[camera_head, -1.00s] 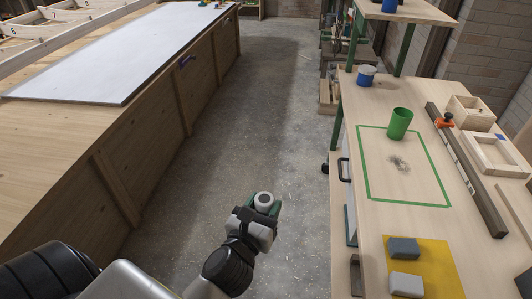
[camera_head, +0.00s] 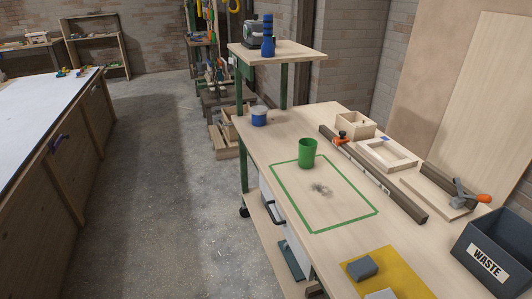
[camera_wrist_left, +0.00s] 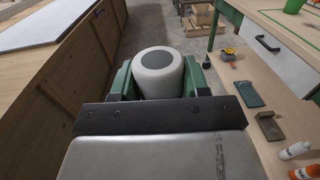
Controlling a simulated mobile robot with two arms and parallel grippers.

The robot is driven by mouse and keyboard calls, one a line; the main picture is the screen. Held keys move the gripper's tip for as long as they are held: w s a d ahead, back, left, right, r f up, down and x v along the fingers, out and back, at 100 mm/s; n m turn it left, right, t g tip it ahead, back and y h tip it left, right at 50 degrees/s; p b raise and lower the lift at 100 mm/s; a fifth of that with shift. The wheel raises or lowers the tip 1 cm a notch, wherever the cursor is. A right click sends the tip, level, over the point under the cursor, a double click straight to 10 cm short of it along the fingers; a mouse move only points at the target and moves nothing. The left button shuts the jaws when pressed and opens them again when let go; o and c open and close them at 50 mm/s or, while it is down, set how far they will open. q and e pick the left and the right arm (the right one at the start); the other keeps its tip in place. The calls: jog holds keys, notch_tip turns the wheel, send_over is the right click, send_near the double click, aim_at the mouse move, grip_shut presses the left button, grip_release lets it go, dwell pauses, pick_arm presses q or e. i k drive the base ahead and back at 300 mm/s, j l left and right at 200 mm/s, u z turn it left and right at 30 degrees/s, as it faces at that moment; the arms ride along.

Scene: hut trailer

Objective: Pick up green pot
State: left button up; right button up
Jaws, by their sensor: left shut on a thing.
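The green pot (camera_head: 307,153) stands upright on the wooden workbench (camera_head: 275,131), at the far edge of a green taped rectangle (camera_head: 343,220). No gripper is near it in the head view. My left gripper (camera_wrist_left: 160,76) shows only in the left wrist view. Its green fingers are shut on a whitish cylinder (camera_wrist_left: 152,82) with a dark round top, held above the floor beside the bench. My right gripper is in neither view.
A blue-and-white tin (camera_head: 259,117) stands behind the pot. Wooden boxes (camera_head: 386,154), a long dark bar (camera_head: 375,177) and a waste bin (camera_head: 492,252) are to the right. A yellow mat (camera_head: 397,278) is in front. The floor aisle (camera_head: 160,190) is clear.

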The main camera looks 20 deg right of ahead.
aim_at(307, 154)
jog(key=i+j, duration=0.35)
jog(key=i+j+u, duration=0.1)
jog(key=i+j, duration=0.25)
jog(key=i, duration=0.25)
jog(key=i+j+u, duration=0.1)
jog(key=i+j, duration=0.2)
jog(key=i, duration=0.2)
jog(key=i+z, duration=0.5)
jog(key=i+j+z, duration=0.25)
jog(key=i+z, duration=0.4)
jog(key=z, duration=0.25)
jog(key=i+z, duration=0.15)
jog(key=z, duration=0.3)
jog(key=i+z, duration=0.15)
jog(key=z, duration=0.25)
jog(key=i+j+z, duration=0.15)
jog(key=z, duration=0.25)
jog(key=i+j+z, duration=0.15)
jog(key=z, duration=0.3)
